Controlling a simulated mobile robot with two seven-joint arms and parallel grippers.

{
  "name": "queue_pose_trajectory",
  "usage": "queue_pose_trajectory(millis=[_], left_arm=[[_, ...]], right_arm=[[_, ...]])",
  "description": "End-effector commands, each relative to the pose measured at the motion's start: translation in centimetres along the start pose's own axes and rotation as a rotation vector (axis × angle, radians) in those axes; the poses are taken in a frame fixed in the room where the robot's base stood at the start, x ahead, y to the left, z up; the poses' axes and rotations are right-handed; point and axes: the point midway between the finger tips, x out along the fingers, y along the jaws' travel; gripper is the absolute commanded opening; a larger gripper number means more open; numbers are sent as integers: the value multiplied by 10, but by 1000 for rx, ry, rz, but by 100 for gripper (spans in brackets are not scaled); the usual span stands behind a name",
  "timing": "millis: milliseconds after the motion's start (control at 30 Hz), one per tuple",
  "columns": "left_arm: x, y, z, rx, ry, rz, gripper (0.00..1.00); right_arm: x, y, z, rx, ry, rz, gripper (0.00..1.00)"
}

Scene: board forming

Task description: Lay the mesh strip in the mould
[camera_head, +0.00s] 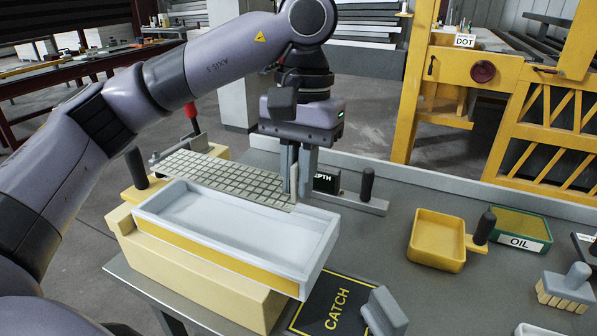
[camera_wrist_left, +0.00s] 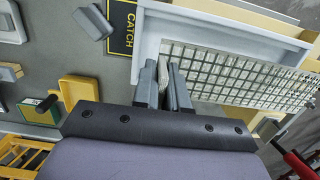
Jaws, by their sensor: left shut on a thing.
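The mesh strip (camera_head: 215,177) is a grey grid panel, held roughly level at its right end. It hangs over the far long side of the mould (camera_head: 228,272), a white open-topped tray with a yellow band, and hides part of that edge. The visible inside of the mould is empty. My left gripper (camera_head: 294,188) is shut on the mesh strip's end, above the far right corner of the mould. In the left wrist view, the fingers (camera_wrist_left: 164,84) grip the end of the mesh (camera_wrist_left: 235,78), which overlaps the white tray (camera_wrist_left: 200,32). My right gripper is not in view.
The mould rests on a pale block (camera_head: 190,285) at the table's left edge. A dark "CATCH" mat (camera_head: 312,307) and a grey block (camera_head: 383,312) lie right of it. A yellow scoop (camera_head: 437,240), an OIL tray (camera_head: 519,226) and a brush (camera_head: 568,287) stand further right. A handled bar (camera_head: 368,202) is behind.

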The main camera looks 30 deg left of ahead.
Motion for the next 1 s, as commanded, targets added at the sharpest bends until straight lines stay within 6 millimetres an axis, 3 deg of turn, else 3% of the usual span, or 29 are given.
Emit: queue_pose_trajectory(millis=[833,867,900,933,1000], left_arm=[[12,0,-1,0,0,0,0],[12,0,-1,0,0,0,22],[12,0,-1,0,0,0,35],[12,0,-1,0,0,0,42],[12,0,-1,0,0,0,42]], right_arm=[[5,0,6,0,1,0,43],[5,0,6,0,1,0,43],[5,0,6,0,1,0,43],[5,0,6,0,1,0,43],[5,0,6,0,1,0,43]])
